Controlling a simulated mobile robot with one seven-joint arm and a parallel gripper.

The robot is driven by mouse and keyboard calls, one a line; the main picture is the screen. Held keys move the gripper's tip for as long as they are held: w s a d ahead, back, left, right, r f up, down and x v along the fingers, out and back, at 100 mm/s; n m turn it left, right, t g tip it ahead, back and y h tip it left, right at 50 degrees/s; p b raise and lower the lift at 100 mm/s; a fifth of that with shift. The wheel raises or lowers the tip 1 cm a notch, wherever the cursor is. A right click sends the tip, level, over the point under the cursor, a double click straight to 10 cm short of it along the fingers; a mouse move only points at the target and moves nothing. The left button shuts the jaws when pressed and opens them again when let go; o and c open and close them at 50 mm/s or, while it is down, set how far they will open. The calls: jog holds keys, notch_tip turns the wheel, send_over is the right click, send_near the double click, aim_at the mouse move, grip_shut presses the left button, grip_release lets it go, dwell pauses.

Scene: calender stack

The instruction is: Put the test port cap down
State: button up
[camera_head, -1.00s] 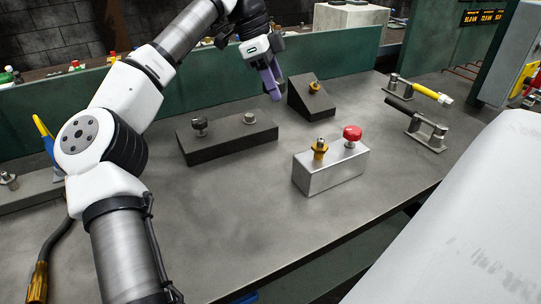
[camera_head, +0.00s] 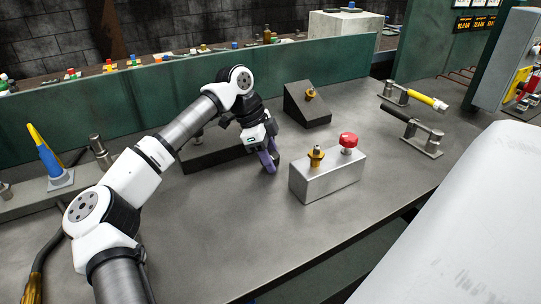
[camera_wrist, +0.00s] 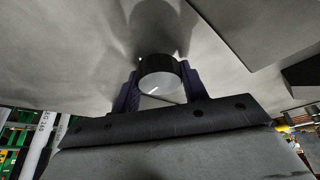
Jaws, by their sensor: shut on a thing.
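My gripper (camera_head: 268,163) has purple fingers pointing down over the bare bench, between the dark block and the silver block. In the wrist view the fingers (camera_wrist: 159,88) are shut on a short dark round cap (camera_wrist: 158,75) with a pale grey face, which I take to be the test port cap. Its dark side also shows between the fingers in the head view. The grey bench top (camera_wrist: 70,60) lies beyond it with a shadow near the cap. I cannot tell whether the cap touches the bench.
A silver block (camera_head: 330,180) with a brass fitting (camera_head: 316,157) and red knob (camera_head: 348,141) stands close right. The dark block (camera_head: 205,158) is partly hidden behind my arm. A black wedge (camera_head: 305,108) stands behind. The bench front (camera_head: 240,235) is clear.

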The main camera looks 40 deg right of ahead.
jog(key=shift+f, duration=0.4)
jog(key=shift+s+f, duration=0.15)
jog(key=shift+f, duration=0.15)
jog(key=o, duration=1)
jog(key=shift+f, duration=0.15)
jog(key=shift+s, duration=0.1)
jog(key=shift+r, duration=0.4)
jog(key=v, duration=1.3)
jog(key=shift+d, duration=0.1)
